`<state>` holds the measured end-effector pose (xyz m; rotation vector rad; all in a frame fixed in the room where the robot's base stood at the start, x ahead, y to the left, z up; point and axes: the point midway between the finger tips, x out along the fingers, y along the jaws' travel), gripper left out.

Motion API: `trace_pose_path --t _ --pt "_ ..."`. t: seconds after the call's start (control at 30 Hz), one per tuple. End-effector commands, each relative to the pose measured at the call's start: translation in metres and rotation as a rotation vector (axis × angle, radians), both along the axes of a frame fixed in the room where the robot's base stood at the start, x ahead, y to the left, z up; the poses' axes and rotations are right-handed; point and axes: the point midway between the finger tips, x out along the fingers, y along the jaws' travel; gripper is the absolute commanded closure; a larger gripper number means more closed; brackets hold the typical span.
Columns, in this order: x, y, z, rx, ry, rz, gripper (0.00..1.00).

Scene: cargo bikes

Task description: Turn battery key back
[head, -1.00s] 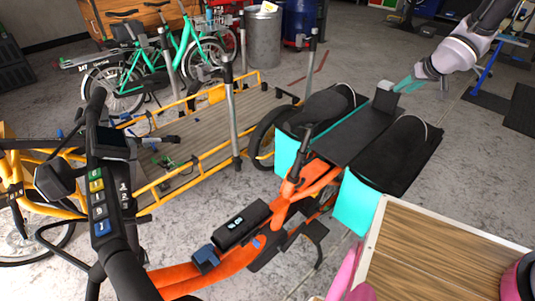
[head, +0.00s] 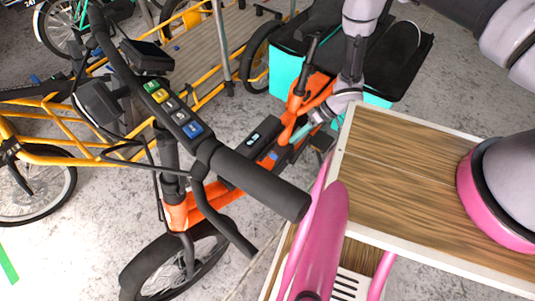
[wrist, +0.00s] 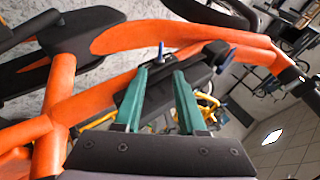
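The orange cargo bike (head: 205,203) has a black battery (head: 250,140) with a small lit display on its frame. A small blue part, possibly the key (head: 274,155), shows beside the battery in the head view. In the wrist view the black battery (wrist: 205,72) lies past my fingers. One small blue piece (wrist: 160,55) stands just beyond the gap between the fingertips, and another blue piece (wrist: 229,57) is at right. My gripper (wrist: 161,74) is open, its two teal fingers apart with nothing clearly held. In the head view my gripper (head: 302,132) is beside the orange frame, partly hidden.
The bike's black handlebar (head: 180,110) with coloured buttons crosses the left foreground. A wooden-topped cart (head: 420,180) and a pink post (head: 322,240) stand close at right. A yellow cargo bike (head: 55,140) is at left. Black bags with turquoise sides (head: 292,65) sit behind.

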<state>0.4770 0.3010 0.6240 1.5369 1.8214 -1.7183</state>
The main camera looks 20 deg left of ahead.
Motion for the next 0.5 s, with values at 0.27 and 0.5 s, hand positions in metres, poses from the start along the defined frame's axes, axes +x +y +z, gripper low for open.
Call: trace_pose_path --t 0.27,0.5 --pt "-0.021 0.023 -0.032 0.0 0.0 0.004 0.6" --pt "-0.038 0.045 -0.063 0.0 -0.003 0.002 0.6"
